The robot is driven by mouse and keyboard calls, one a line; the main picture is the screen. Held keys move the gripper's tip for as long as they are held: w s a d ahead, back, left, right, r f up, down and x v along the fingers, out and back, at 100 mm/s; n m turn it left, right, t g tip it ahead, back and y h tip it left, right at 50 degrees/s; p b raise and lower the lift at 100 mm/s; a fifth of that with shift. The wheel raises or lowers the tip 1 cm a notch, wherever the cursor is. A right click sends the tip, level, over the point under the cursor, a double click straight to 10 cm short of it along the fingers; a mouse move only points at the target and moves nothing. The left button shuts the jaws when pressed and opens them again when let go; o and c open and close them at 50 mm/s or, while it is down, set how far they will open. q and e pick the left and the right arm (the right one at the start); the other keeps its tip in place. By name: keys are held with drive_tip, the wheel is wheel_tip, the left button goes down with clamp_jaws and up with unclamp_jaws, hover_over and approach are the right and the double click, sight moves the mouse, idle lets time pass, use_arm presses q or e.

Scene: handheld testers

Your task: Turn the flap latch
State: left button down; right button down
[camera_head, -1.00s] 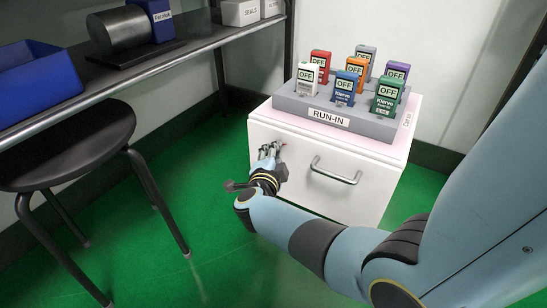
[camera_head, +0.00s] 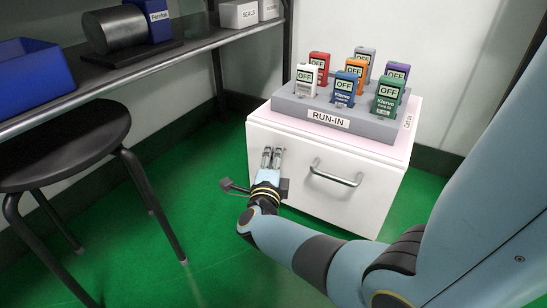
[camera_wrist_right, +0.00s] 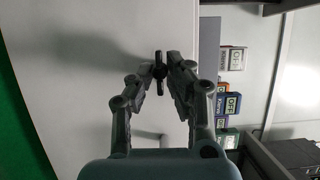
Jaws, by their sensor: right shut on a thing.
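The flap latch (camera_wrist_right: 159,60) is a small dark piece on the white cabinet front, seen in the right wrist view between my right fingertips. My right gripper (camera_head: 272,156) is shut on it at the upper left of the cabinet front, left of the metal handle. Both fingers also show in the right wrist view (camera_wrist_right: 160,78). In the head view the fingers hide the latch, so its angle cannot be told there. My left gripper is not in view.
The white cabinet (camera_head: 300,196) carries a grey RUN-IN rack (camera_head: 365,124) with several handheld testers reading OFF. Its bar handle (camera_head: 335,178) sticks out right of my gripper. A black stool (camera_head: 65,145) and a shelf with a blue bin (camera_head: 30,75) stand left. Green floor between is clear.

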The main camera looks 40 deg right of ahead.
drive_tip(key=c, duration=1.5)
unclamp_jaws()
drive_tip(key=shift+s, duration=0.1)
drive_tip(key=v, duration=0.7)
drive_tip(key=shift+s+a, duration=0.15)
drive_tip(key=shift+a, duration=0.05)
